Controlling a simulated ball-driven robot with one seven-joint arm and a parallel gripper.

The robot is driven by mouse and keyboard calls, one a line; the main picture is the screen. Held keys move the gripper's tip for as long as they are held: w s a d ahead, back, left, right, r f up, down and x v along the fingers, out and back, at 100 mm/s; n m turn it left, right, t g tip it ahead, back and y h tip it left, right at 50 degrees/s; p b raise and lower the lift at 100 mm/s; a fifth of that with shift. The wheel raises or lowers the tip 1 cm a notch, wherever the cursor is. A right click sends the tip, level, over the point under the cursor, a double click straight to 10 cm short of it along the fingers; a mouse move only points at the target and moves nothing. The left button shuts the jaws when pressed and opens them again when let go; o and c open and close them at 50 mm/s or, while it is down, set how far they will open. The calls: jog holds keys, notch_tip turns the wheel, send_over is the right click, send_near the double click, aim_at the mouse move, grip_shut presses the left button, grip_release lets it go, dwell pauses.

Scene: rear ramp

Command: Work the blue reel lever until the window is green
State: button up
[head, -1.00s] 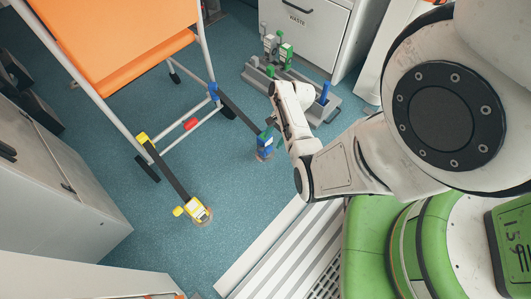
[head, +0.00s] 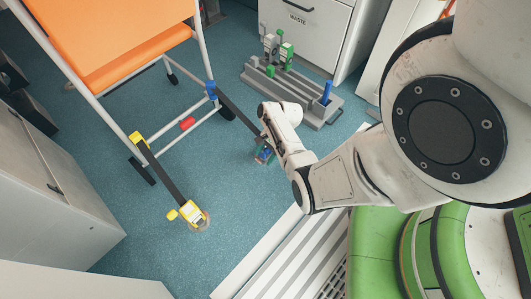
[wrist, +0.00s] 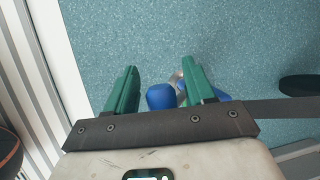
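The blue reel (head: 264,155) sits on the floor, partly hidden by my arm and gripper in the head view. A dark strap (head: 236,111) runs from it to a blue fitting (head: 211,88) on the orange chair's frame. In the wrist view, a rounded blue part (wrist: 161,97), seemingly the lever's end, shows between the green fingers of my gripper (wrist: 159,70). The fingers are apart, with a gap visible left of the blue part; contact on the right is unclear. More blue (wrist: 221,95) shows behind the right finger. The reel's window cannot be made out.
The orange chair (head: 120,45) stands at upper left. A yellow reel (head: 190,213) lies on the floor with its own strap. A grey rack (head: 292,90) with coloured handles stands behind the blue reel. A ribbed ramp (head: 290,255) lies in front.

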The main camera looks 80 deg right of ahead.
grip_shut()
dwell(0.3)
